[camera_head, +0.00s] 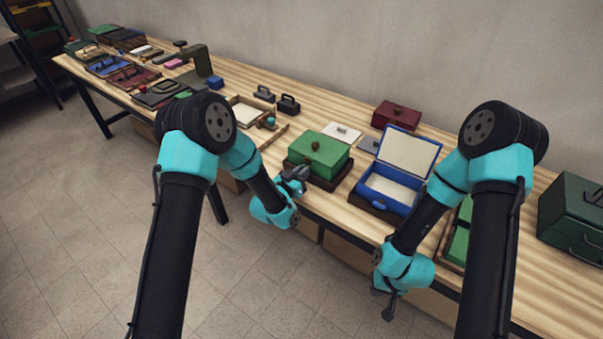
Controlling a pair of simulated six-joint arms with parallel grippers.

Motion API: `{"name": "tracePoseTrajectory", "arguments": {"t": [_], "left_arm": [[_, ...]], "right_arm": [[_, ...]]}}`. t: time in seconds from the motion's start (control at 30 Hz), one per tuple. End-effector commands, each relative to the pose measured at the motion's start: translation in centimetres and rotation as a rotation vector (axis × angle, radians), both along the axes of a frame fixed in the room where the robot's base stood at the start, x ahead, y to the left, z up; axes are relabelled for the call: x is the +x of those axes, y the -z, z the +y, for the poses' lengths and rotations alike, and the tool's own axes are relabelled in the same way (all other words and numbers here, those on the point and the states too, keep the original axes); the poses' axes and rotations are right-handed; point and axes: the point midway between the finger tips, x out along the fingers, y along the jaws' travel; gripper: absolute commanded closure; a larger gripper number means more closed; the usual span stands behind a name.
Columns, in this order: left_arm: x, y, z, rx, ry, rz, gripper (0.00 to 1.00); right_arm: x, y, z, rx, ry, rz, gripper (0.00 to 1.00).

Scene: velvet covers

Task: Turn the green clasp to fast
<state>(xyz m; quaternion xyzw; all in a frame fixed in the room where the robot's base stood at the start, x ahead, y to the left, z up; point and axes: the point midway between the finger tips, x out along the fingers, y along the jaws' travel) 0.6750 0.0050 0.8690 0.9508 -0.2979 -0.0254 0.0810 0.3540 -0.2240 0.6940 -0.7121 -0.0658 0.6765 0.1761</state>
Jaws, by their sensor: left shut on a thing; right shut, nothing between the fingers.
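A green box (323,158) with a closed lid and a dark round knob sits on a dark brown base (330,184) near the table's front edge. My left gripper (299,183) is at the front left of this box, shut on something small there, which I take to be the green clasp. The fingers hide the clasp, so its turn position cannot be seen. My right gripper (388,308) is shut and empty, hanging low in front of the table, below the blue box.
A blue box (390,192) with its lid open stands right of the green box. A maroon box (396,114) and a white plate (342,132) lie behind. A large dark green case (572,215) is at the far right. Several boxes crowd the table's left end.

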Motion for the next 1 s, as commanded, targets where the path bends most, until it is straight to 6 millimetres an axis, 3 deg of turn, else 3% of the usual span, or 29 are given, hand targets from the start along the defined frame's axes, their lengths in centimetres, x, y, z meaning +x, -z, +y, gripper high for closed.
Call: {"name": "tracePoseTrajectory", "arguments": {"t": [0.63,0.67,0.7,0.9,1.0], "left_arm": [[-0.01,0.00,0.01,0.064,0.000,-0.045,1.00],[0.00,-0.01,0.02,0.064,0.000,-0.045,0.84],[0.00,-0.01,0.02,0.064,0.000,-0.045,0.81],[-0.01,0.00,0.01,0.063,0.000,-0.044,0.61],[0.00,-0.01,0.00,0.063,0.000,-0.044,0.60]], "right_arm": [[0.00,0.00,0.00,0.000,0.000,0.000,1.00],[0.00,0.00,0.00,0.000,0.000,0.000,1.00],[0.00,0.00,0.00,0.000,0.000,0.000,1.00],[0.00,0.00,0.00,0.000,0.000,0.000,1.00],[0.00,0.00,0.00,0.000,0.000,0.000,1.00]]}}
